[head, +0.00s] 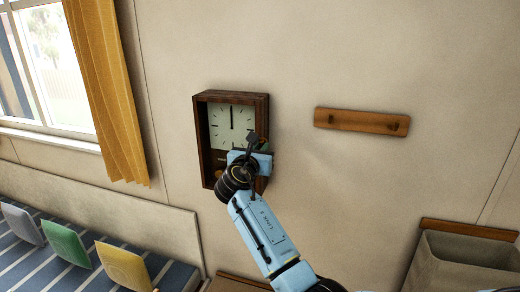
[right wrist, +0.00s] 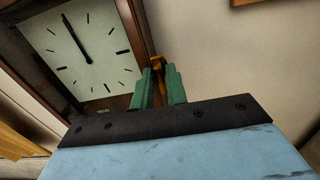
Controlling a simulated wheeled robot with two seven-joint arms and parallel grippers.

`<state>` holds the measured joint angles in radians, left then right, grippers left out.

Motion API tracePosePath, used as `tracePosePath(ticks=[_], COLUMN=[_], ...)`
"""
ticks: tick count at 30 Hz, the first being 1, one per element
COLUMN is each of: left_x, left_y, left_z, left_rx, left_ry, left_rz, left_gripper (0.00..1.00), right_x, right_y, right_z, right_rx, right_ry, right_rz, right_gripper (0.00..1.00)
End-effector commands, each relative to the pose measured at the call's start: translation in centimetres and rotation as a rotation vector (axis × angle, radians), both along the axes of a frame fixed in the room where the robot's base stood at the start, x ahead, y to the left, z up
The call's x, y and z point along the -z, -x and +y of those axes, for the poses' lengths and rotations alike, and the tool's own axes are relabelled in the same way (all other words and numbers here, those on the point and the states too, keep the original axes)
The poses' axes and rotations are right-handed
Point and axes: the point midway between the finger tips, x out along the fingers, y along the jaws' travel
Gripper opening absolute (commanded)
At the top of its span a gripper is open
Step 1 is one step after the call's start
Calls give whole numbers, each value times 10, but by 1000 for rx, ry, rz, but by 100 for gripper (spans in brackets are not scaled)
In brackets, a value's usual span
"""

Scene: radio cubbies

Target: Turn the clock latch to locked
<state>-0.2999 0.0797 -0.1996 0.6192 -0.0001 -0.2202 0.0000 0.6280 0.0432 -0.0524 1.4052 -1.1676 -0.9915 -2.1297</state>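The wall clock (head: 231,128) has a dark wooden case and a white face, and hangs on the wall in the head view. Its face also fills the upper left of the right wrist view (right wrist: 82,52). The latch (right wrist: 157,62) is a small orange-brown piece at the case's right side. My right gripper (right wrist: 159,76) has its green fingers close together, one on each side of the latch, and appears shut on it. In the head view my right gripper (head: 262,146) covers the clock's lower right and hides the latch. My left gripper is out of view.
A wooden peg rail (head: 361,121) is on the wall to the right. A grey fabric bin (head: 465,262) stands at lower right. A striped bench with several cushions (head: 64,243) is at lower left, below a yellow curtain (head: 108,90). The wall between clock and rail is clear.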

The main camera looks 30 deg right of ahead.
Motion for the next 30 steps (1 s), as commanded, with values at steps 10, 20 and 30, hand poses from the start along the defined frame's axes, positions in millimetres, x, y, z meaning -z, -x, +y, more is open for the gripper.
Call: tracePosePath(ticks=[10, 20, 30], left_x=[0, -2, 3], left_y=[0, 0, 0], left_z=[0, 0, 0], left_rx=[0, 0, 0], left_ry=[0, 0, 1], left_rz=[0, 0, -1], left_gripper=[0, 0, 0], right_x=[0, 0, 0], right_y=[0, -1, -3], right_z=[0, 1, 3], right_rx=[0, 0, 1], right_ry=[-16, -142, -349], right_rz=[-19, -164, -407], right_gripper=[0, 0, 0])
